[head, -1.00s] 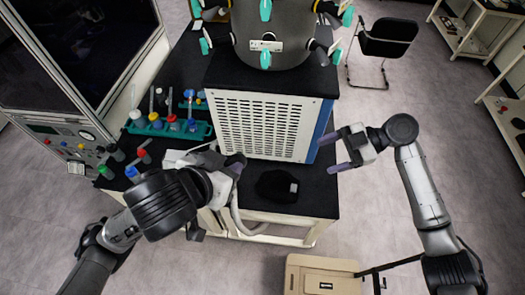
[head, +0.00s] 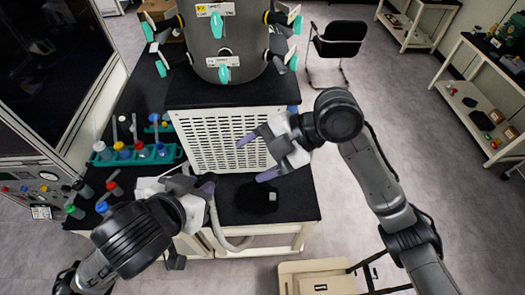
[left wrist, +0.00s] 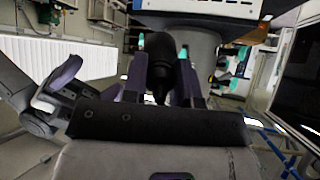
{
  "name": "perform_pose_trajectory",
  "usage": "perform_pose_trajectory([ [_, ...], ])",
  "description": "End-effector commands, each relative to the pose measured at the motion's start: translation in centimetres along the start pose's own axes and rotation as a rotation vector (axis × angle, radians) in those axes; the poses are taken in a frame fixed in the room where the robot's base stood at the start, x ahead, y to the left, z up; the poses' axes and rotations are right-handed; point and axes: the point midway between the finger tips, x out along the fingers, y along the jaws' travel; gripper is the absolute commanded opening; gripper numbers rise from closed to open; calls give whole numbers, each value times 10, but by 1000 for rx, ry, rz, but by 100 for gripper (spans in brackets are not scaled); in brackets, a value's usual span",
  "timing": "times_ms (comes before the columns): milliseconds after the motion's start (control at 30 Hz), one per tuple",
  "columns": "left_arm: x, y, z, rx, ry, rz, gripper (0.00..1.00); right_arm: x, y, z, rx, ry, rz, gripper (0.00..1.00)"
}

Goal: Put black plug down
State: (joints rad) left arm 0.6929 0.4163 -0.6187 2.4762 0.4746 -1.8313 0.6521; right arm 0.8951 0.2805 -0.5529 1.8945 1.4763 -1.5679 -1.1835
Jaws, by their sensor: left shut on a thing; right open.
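My left gripper (head: 205,184) is over the front part of the black bench top, just left of a flat dark object (head: 257,196) with a small white patch. In the left wrist view its fingers are shut on a black plug (left wrist: 159,66), which tapers to a thin end towards the palm. The head view does not show the plug clearly. My right gripper (head: 257,157) is open and empty, in front of the white vented panel, its purple fingers pointing left above the dark object.
The freeze dryer (head: 228,138) with its grey drum stands behind the grippers. A teal rack of colour-capped bottles (head: 140,156) and loose bottles are at left. A grey hose (head: 222,235) hangs at the bench front. A beige seat (head: 318,279) is below, right of the bench.

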Motion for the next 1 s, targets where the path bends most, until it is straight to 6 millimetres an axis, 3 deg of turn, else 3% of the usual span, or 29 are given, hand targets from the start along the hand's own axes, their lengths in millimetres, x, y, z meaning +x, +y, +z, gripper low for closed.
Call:
perform_pose_trajectory([
  [400, 0, 0, 0, 0, 0, 0, 0, 68, 0, 0, 2, 5, -2, 67],
  [600, 0, 0, 0, 0, 0, 0, 0, 92, 0, -1, 3, 5, -1, 67],
  [1000, 0, 0, 0, 0, 1, 0, 0, 107, 0, 0, 1, 2, -1, 67],
])
